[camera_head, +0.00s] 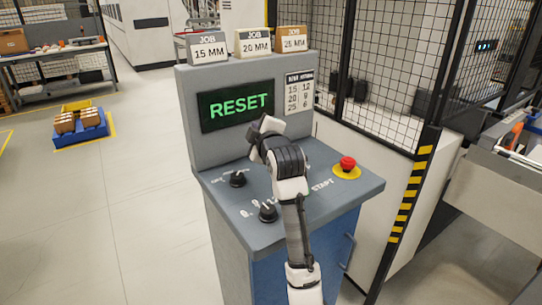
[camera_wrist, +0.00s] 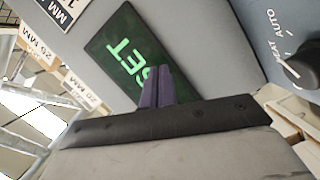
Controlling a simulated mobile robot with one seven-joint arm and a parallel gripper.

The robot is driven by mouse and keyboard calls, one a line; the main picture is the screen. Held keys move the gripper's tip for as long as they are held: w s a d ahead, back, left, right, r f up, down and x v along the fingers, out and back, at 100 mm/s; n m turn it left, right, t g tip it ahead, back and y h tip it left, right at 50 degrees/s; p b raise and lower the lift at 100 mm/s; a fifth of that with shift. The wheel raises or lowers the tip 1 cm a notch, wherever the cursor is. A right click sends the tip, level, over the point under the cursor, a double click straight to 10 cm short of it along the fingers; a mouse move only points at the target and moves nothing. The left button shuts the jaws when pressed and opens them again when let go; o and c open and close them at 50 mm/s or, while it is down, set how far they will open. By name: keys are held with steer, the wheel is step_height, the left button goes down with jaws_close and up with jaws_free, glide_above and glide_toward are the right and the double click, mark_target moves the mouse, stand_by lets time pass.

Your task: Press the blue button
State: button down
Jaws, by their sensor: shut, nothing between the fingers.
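No blue button shows in either view; my arm covers the middle of the sloped grey console panel (camera_head: 222,199), where a button could be hidden. The console's screen (camera_head: 236,105) reads RESET in green, and it also shows in the wrist view (camera_wrist: 118,52). My gripper (camera_wrist: 157,70) has its two dark purple fingers together with nothing between them, pointing toward the screen. In the head view the wrist stands over the panel in front of the screen, and the fingertips cannot be made out. A START label (camera_head: 322,185) lies right of my arm.
Two black knobs, one upper (camera_head: 238,179) and one lower (camera_head: 268,211), stand left of my arm. A red emergency stop (camera_head: 347,164) on a yellow base is to the right. JOB boxes (camera_head: 252,43) sit on top. A mesh fence (camera_head: 385,75) stands behind at right.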

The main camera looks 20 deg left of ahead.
steer(key=w+n+g+p, duration=0.1)
steer(key=w+n+g, duration=0.1)
steer(key=n, duration=0.4)
steer(key=w+d+n+g+h+p, duration=0.1)
steer(key=n+g, duration=0.2)
steer(key=n, duration=0.3)
steer(key=w+n+g+h+p, duration=0.1)
steer(key=w+n+g, duration=0.1)
steer(key=n, duration=0.4)
steer(key=shift+w+d+r+g, duration=0.2)
steer(key=shift+w+d+g, duration=0.15)
steer(key=shift+g, duration=0.35)
steer(key=shift+f, duration=0.1)
step_height(320, 180, down, 7)
steer(key=b, duration=0.5)
steer(key=shift+f+b, duration=0.2)
steer(key=shift+b, duration=0.15)
steer(key=shift+f, duration=0.6)
steer(key=shift+f+b, duration=0.1)
steer(key=shift+b, duration=0.2)
steer(key=shift+f, duration=0.35)
